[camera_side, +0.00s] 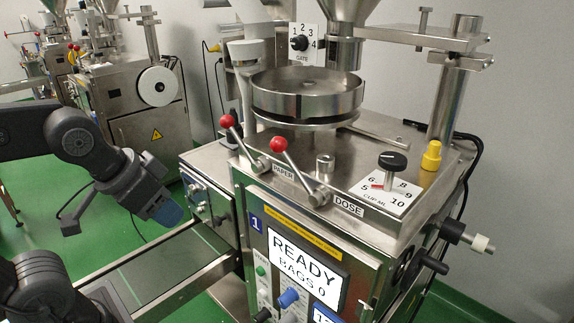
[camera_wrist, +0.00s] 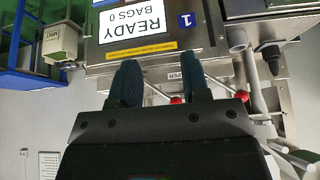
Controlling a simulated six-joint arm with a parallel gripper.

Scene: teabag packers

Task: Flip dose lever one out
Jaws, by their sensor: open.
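The dose lever (camera_side: 300,172) is a metal rod with a red ball, on the machine top beside the DOSE label (camera_side: 348,206). It leans up and to the left from its pivot. In the wrist view, upside down, its red ball (camera_wrist: 177,99) shows between my fingers, with the pivot hidden behind the left finger. The similar paper lever (camera_side: 240,140) stands to its left, and its ball (camera_wrist: 240,96) is right of my fingers in the wrist view. My gripper (camera_side: 167,213) is open and empty, left of the machine and apart from both levers.
A round metal hopper dish (camera_side: 307,95) stands behind the levers. A black cup dial (camera_side: 392,161) and a yellow knob (camera_side: 432,155) are to the right. The display (camera_side: 305,268) reads READY, BAGS 0. A conveyor (camera_side: 165,272) runs low at the left front.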

